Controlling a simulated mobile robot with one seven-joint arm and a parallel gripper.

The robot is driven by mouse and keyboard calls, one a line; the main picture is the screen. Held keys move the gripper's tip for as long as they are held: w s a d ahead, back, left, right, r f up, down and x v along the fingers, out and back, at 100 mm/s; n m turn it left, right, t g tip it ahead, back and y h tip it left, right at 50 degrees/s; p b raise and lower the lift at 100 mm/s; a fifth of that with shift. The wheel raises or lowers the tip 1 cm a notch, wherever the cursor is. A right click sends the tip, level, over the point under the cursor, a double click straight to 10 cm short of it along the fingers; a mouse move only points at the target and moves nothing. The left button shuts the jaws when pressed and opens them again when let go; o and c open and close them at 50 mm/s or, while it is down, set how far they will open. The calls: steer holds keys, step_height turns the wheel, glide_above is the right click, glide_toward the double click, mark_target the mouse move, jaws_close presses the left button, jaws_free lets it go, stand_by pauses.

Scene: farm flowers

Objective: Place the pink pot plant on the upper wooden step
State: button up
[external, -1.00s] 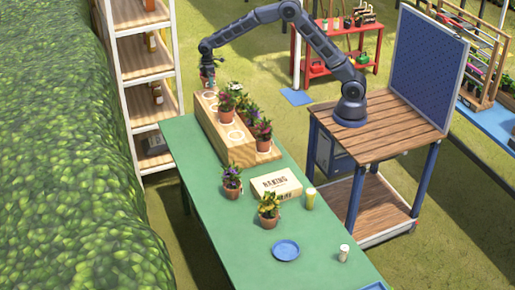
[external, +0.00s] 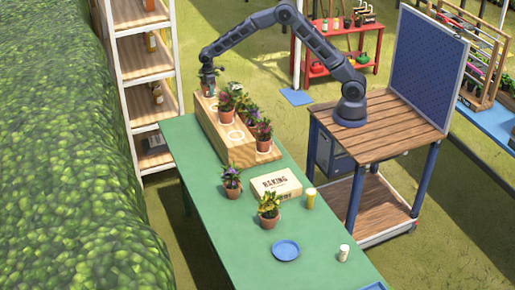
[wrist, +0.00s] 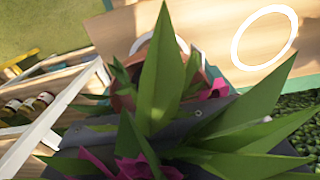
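The pink pot plant, with long green leaves and magenta flowers (wrist: 135,165), fills the wrist view close to the camera. Its terracotta pot is partly hidden by leaves and overlaps a white ring on the wood. My gripper (external: 208,80) is at the far left end of the wooden step in the external view, around this plant. It appears shut on the plant; its fingers are mostly hidden by leaves. The upper wooden step (external: 222,145) has white rings; an empty ring also shows in the wrist view (wrist: 265,38). I cannot tell whether the pot touches the wood.
A potted plant (external: 226,107) stands on the upper step, beside my gripper. Several others stand on the lower step at right. The green table (external: 235,255) holds a purple-flowered plant (external: 231,182), yellow plant (external: 269,207), box (external: 276,184), and blue plate (external: 286,250).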

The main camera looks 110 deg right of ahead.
steer(key=o, duration=0.3)
steer(key=shift+o, duration=0.2)
steer(key=shift+r, duration=0.1)
